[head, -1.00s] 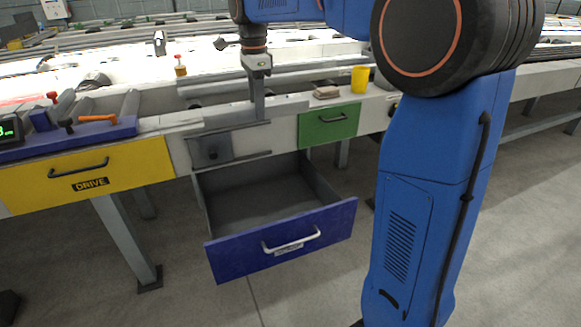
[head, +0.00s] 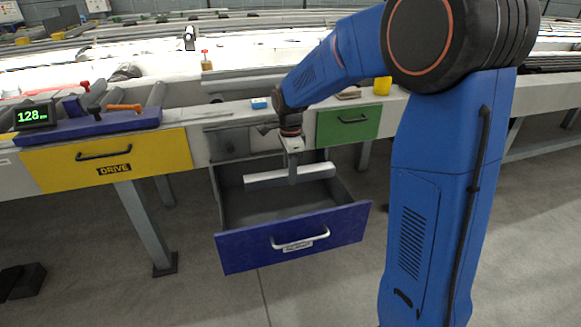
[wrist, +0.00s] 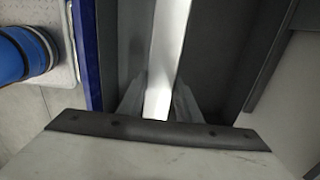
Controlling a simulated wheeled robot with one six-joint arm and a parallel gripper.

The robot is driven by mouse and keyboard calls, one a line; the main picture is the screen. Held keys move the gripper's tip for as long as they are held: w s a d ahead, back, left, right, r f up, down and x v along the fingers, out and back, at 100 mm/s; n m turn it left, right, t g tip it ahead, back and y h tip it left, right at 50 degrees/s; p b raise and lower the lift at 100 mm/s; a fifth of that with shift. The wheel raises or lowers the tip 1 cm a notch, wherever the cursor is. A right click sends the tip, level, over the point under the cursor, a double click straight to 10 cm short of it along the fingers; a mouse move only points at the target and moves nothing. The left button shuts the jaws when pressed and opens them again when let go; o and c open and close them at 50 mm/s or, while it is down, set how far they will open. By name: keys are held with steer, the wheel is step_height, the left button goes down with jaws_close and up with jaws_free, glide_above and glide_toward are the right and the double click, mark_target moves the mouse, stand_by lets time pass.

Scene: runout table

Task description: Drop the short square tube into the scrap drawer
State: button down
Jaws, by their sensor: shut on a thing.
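The short square tube (head: 262,180) is a light grey metal bar, roughly level, over the open blue drawer (head: 250,254). My gripper (head: 293,178) is shut on it near its middle, with the arm reaching down from above. In the wrist view the tube (wrist: 169,45) runs up from between the fingers (wrist: 158,103). The dark grey drawer interior shows around it. The drawer is pulled out, with a white handle and an unreadable label on its front. The visible part of its floor is bare. I cannot tell how high the tube is above the floor.
A closed yellow drawer (head: 138,153) marked DRIVE is on the left and a closed green drawer (head: 335,129) on the right. A display (head: 34,116) reads 128.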

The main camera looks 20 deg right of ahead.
steer(key=shift+f, duration=1.55)
steer(key=c, duration=1.2)
jaws_free()
steer(key=shift+r, duration=0.1)
step_height(320, 180, up, 17)
steer(key=shift+r, duration=0.1)
